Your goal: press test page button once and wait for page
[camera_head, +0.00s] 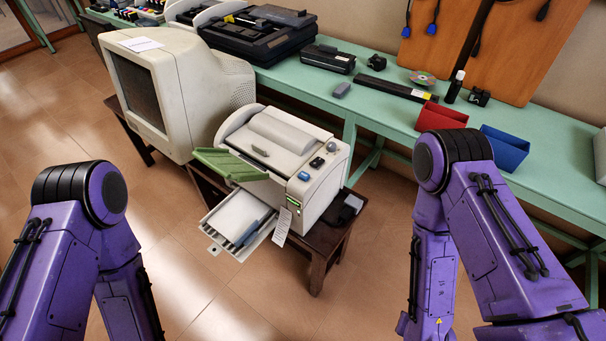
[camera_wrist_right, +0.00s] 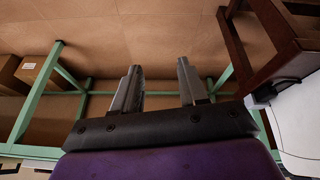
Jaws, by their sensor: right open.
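A cream printer (camera_head: 285,165) stands on a dark wooden table in the middle of the head view. A green flap (camera_head: 228,163) sticks out from its front left, and a pulled-out tray (camera_head: 240,222) lies below it. Small buttons (camera_head: 317,162) show on its top right; I cannot read which is the test page button. A paper tag (camera_head: 283,226) hangs from the front. My right gripper (camera_wrist_right: 160,85) is open and empty, with floor beyond its fingers. A white edge, perhaps the printer (camera_wrist_right: 300,125), shows at the right of the wrist view. My left gripper is out of view.
A CRT monitor (camera_head: 165,85) stands left of the printer. Behind, a green bench (camera_head: 385,105) carries a black printer (camera_head: 258,35), a red bin (camera_head: 440,118) and a blue bin (camera_head: 503,148). Open tiled floor (camera_head: 180,255) lies in front.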

